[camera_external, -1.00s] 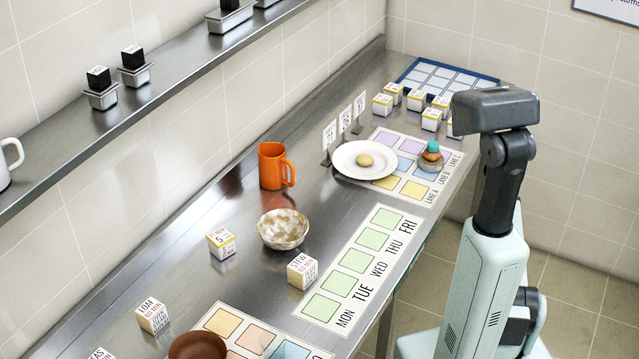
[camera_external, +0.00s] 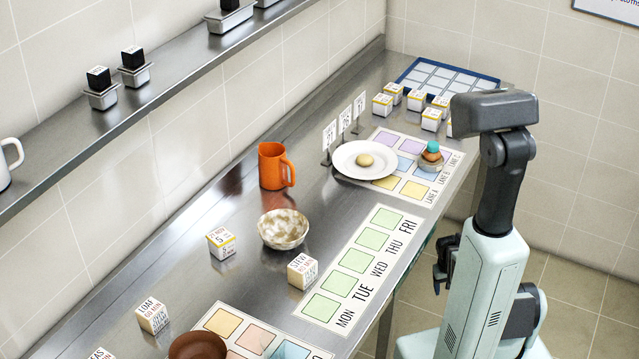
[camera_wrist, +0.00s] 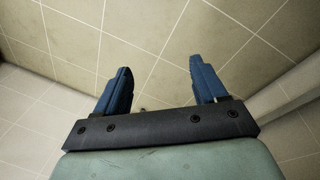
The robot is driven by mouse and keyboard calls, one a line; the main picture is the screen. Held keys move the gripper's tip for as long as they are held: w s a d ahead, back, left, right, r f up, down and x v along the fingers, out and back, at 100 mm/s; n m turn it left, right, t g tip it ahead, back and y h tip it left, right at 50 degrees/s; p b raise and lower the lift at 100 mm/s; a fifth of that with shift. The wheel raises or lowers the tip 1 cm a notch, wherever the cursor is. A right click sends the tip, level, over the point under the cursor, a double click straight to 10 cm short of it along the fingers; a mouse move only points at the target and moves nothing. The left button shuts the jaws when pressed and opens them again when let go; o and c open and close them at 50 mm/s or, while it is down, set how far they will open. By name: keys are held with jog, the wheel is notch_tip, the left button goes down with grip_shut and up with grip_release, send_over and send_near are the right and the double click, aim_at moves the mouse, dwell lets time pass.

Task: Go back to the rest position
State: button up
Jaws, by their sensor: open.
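My gripper (camera_wrist: 160,85) is open and empty in the wrist view, its two blue fingers apart with only tiled surfaces beyond them. In the external view a dark part of my arm's end (camera_external: 445,262) shows at the left of my body, off the front edge of the counter. The fingers cannot be made out there. Nothing on the counter touches my gripper.
The steel counter (camera_external: 190,265) holds an orange jug (camera_external: 272,166), a speckled bowl (camera_external: 283,229), a white plate (camera_external: 350,170) with a round tan item, a brown bowl (camera_external: 198,346) and several labelled cubes. A shelf (camera_external: 150,98) runs along the wall. Floor in front is clear.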

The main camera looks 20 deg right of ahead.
jog(key=s+a+f+g, duration=0.2)
jog(key=s+a+f, duration=0.1)
jog(key=s, duration=0.6)
jog(key=s+a+f+n+g+y, duration=0.1)
jog(key=s+a+f+g, duration=0.1)
jog(key=s+a, duration=0.4)
jog(key=s+a+f+g+y, duration=0.1)
jog(key=s+a+f+g, duration=0.2)
jog(key=s, duration=0.9)
jog(key=shift+s+a+f+n, duration=0.25)
jog(key=shift+a+f+n, duration=0.25)
jog(key=shift+a, duration=0.65)
